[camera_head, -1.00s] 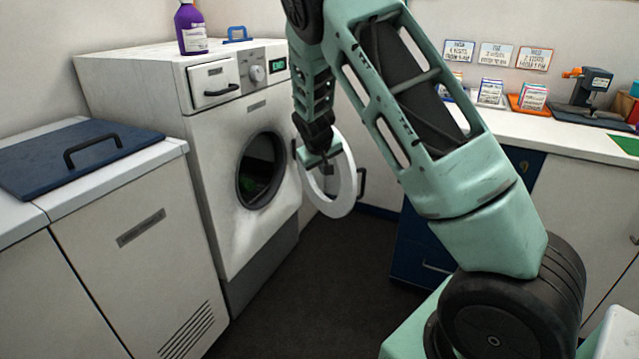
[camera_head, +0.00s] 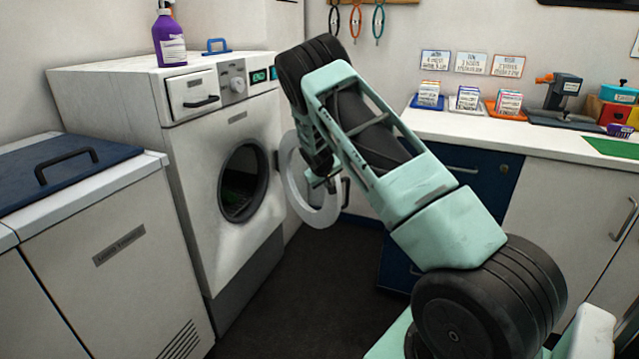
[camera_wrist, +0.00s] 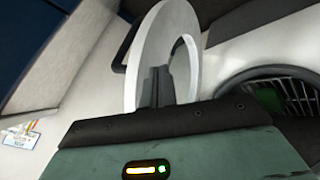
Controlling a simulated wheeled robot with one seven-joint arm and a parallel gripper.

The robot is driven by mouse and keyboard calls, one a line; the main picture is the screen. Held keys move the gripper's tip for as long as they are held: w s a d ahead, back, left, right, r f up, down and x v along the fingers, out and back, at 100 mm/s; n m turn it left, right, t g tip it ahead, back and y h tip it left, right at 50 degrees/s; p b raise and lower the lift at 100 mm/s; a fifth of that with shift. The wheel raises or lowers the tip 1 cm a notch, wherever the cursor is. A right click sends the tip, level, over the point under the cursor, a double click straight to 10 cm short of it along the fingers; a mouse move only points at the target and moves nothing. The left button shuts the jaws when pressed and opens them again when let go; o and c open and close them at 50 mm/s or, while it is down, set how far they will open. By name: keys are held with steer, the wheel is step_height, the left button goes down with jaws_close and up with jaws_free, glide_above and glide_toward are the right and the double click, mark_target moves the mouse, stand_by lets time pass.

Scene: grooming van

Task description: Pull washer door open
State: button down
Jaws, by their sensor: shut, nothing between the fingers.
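The front-loading washer (camera_head: 195,165) is white and stands at the left of the head view. Its round door (camera_head: 298,197), a white ring, stands swung wide open at the right of the dark drum opening (camera_head: 240,185). The door's dark handle (camera_head: 346,192) shows at its outer right. My gripper (camera_head: 329,184) is at the door ring, partly hidden by my arm, which also covers the ring's upper right. In the wrist view my shut, empty fingers (camera_wrist: 155,86) appear in front of the door ring (camera_wrist: 186,18); I cannot tell whether they touch it. The drum opening (camera_wrist: 275,95) is at the right.
A cabinet with a blue lid (camera_head: 60,170) is at the left. A white counter (camera_head: 480,130) with card holders runs along the right. The dark floor (camera_head: 290,290) before the washer is clear.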

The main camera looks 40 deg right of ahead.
steer(key=shift+d, duration=0.55)
steer(key=shift+s+d, duration=0.1)
